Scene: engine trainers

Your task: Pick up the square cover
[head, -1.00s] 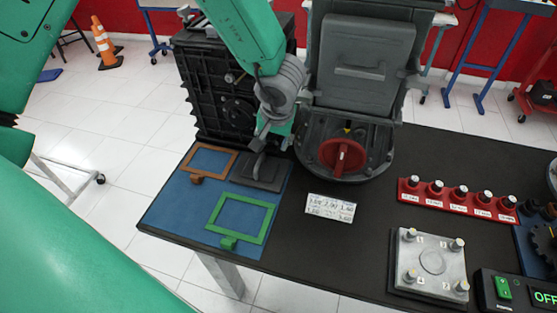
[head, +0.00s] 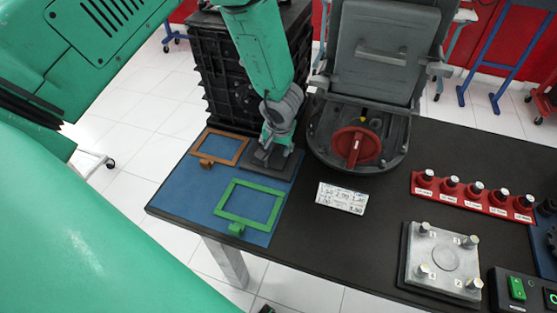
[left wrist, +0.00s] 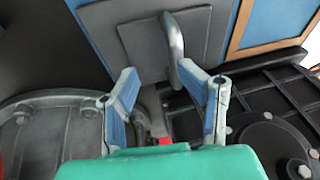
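The square cover (head: 268,166) is a flat dark grey plate with a bar handle, lying at the back right of the blue mat (head: 172,198). In the left wrist view the cover (left wrist: 140,42) shows with its raised grey handle (left wrist: 174,38). My left gripper (head: 272,147) is just above the cover and hides part of it and its handle in the head view. In the left wrist view its two fingers (left wrist: 162,82) are spread apart, with the handle's near end close to the gap between them. They do not appear closed on it. My right gripper is not in view.
An orange-brown frame (head: 236,146) and a green frame (head: 250,226) lie beside the cover on the mat. A black ribbed block (head: 222,85) and a grey housing with a red knob (head: 356,146) stand behind. A label plate (head: 342,198) lies to the right.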

